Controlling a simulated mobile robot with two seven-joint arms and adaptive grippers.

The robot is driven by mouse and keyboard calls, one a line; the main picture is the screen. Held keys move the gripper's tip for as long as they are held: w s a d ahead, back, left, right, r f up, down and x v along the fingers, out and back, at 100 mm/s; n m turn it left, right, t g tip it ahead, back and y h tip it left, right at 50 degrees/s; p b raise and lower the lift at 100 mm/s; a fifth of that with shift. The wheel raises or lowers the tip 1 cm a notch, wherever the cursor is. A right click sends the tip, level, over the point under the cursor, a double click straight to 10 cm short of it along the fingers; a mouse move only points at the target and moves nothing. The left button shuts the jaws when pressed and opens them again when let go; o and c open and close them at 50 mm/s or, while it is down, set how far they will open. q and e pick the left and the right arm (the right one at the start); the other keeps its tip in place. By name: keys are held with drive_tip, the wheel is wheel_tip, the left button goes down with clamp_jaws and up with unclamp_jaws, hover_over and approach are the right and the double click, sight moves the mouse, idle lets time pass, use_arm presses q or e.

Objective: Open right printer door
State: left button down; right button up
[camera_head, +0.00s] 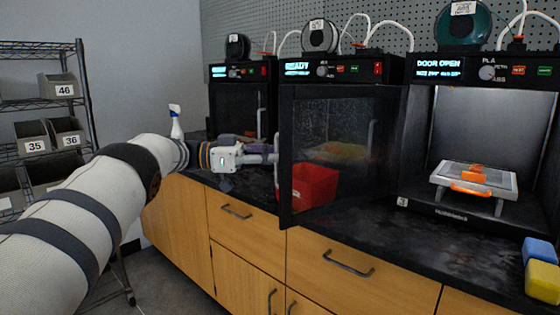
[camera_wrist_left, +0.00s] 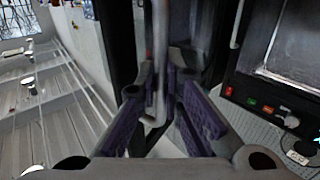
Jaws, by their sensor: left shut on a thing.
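The right printer (camera_head: 425,112) has a lit display reading "DOOR OPEN", and its chamber is uncovered. Its dark see-through door (camera_head: 338,150) is swung out to the left, standing well away from the front opening. My left gripper (camera_head: 268,158) is at the door's far left edge, its fingertips partly hidden there. In the left wrist view, its purple-padded fingers (camera_wrist_left: 172,105) are closed around a thin metal bar, the door handle (camera_wrist_left: 159,62). My right gripper is not in view.
A print bed (camera_head: 475,182) with an orange part is inside the right printer. A red bin (camera_head: 310,186) shows through the door. Blue (camera_head: 538,250) and yellow (camera_head: 543,282) blocks sit at the counter's right. Two other printers stand left; a spray bottle (camera_head: 176,122) is behind my arm.

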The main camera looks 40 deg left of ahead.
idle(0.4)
use_arm(q)
drive_tip(key=c, duration=1.7)
unclamp_jaws()
